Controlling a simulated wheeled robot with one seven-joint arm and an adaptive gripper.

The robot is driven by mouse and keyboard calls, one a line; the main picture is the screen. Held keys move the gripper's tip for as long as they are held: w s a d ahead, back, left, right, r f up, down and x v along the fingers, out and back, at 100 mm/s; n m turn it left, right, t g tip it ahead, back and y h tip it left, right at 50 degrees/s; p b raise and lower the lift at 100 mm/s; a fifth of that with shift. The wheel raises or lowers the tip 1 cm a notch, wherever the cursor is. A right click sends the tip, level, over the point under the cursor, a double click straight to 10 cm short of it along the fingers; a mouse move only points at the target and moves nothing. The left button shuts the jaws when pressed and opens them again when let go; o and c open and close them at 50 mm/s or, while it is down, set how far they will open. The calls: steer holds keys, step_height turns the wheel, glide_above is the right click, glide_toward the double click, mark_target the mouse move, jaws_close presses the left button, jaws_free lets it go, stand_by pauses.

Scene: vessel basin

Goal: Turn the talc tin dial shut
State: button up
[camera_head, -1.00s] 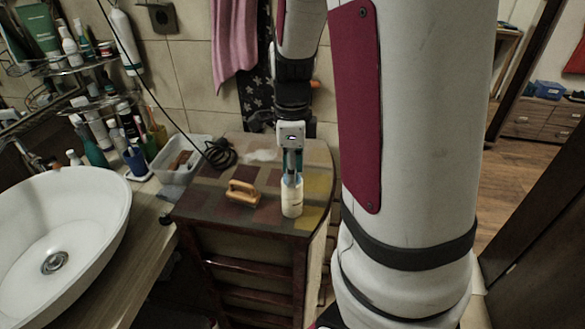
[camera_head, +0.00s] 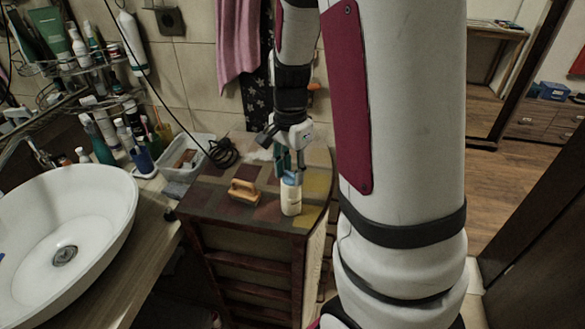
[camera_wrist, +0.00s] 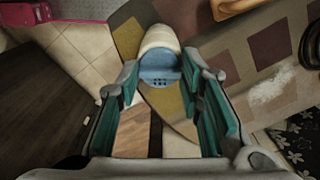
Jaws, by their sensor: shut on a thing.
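The talc tin (camera_head: 291,201) is a small cream container standing upright near the front right of the cabinet top. Its blue dial (camera_head: 291,179) is on top. In the wrist view the cream tin body (camera_wrist: 160,37) lies beyond the blue dial (camera_wrist: 158,66), which shows small dark marks on its face. My gripper (camera_head: 290,172) comes down from above onto the dial. In the wrist view its teal-padded fingers stand on both sides of the dial, shut on it. The finger contact is partly hidden in the head view.
The tin stands on the patterned cabinet top (camera_head: 235,217). A tan wooden-handled object (camera_head: 244,191) lies left of it. A black cable coil (camera_head: 222,152) and a clear bin (camera_head: 183,165) are behind left. The white basin (camera_head: 95,215) is at far left.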

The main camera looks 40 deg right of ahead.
mark_target(291, 174)
steer(key=n, duration=0.5)
steer(key=shift+n+p, duration=0.3)
steer(key=shift+p, duration=0.05)
stand_by(0.9)
steer(key=o, duration=1.2)
steer(key=shift+c, duration=0.2)
steer(key=shift+r, duration=0.1)
step_height(291, 174, up, 12)
